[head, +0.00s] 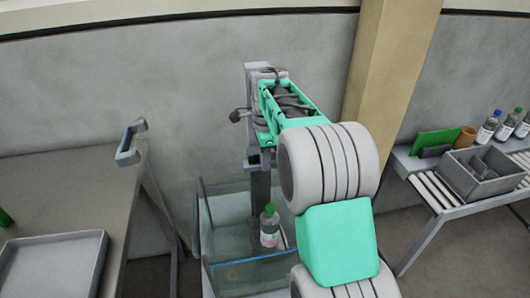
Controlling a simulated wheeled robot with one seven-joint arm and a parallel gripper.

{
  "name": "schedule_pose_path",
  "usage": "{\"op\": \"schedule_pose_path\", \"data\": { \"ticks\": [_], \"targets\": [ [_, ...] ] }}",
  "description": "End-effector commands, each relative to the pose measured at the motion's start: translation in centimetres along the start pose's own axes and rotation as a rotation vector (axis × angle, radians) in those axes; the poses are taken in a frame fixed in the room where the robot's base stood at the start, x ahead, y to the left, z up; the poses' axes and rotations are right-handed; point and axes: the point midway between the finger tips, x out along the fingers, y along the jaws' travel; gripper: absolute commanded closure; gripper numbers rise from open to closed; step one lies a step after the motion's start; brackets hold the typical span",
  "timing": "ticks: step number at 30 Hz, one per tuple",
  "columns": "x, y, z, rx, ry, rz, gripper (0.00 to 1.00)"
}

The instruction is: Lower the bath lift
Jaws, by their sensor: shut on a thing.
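The bath lift has a grey upright column (259,195) standing at the glass bath (215,240). A dark round-ended lift handle (236,116) sticks out to the left of the column's upper part. My gripper (264,120) is at the far end of my green and grey arm, up against the column, and is shut on the handle. Its fingertips are mostly hidden by my arm, so the exact grip is unclear. A clear bottle with a green cap and white label (269,228) stands upright within the bath's outline; whether liquid surrounds it is unclear.
A grey table (75,195) at left holds a shallow tray (52,268). A grey pull handle (130,143) stands at its right edge. At right, a slatted bench (445,197) carries a divided grey box (484,175), a brown cup (466,137) and bottles (487,127). A tan pillar (392,70) stands behind my arm.

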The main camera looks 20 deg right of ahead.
Motion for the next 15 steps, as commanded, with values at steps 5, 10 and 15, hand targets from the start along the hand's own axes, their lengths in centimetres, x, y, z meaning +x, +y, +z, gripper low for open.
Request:
{"op": "schedule_pose_path", "data": {
  "ticks": [5,10,15],
  "targets": [
    [2.6,0.1,0.0,0.000,0.000,0.005,1.00],
    [3.8,0.1,0.0,0.000,0.000,0.006,1.00],
    [4.2,0.1,0.0,0.000,0.000,0.005,1.00]
  ]
}}
